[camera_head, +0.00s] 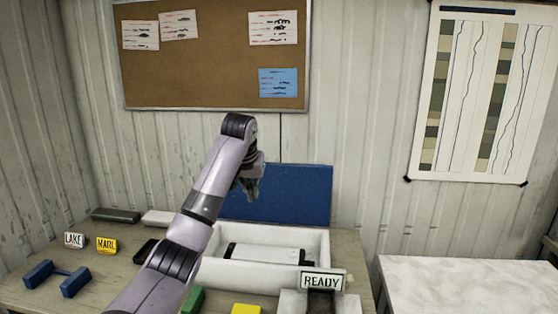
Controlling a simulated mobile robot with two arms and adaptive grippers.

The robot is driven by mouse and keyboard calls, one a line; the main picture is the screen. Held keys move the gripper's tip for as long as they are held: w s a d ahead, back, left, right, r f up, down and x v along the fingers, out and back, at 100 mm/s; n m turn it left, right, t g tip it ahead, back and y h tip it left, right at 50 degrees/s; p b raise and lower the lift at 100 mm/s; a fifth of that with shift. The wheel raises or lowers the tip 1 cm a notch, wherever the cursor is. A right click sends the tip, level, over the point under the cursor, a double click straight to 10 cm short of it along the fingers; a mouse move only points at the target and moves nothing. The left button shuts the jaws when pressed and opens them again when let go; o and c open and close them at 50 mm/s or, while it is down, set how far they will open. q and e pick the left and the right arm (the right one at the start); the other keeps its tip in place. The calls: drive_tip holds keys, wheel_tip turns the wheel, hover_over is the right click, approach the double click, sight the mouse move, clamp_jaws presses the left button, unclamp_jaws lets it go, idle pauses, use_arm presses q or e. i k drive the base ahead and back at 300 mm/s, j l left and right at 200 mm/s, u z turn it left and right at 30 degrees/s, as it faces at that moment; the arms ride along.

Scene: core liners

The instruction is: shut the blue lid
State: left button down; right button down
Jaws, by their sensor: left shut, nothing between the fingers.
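The blue lid (302,194) stands open and upright at the back of a white box (210,272). A pale cylinder-like piece with dark ends (265,253) lies inside the box. My left arm comes in from the lower left and crosses in front of the box's left side. My left gripper (253,193) is shut and empty, in front of the lid's left part in the picture. I cannot tell whether it touches the lid. The arm hides part of the box's left side. My right gripper is not in view.
A READY sign (321,281) stands at the box's front right. LAKE (73,240) and MARL (107,245) tags and a blue two-block holder (57,278) are on the left. A pale-topped table (470,275) is at right. A corkboard (190,60) hangs behind.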

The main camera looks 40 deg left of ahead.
sight(295, 194)
drive_tip(key=i+j, duration=0.9)
drive_tip(key=i, duration=0.25)
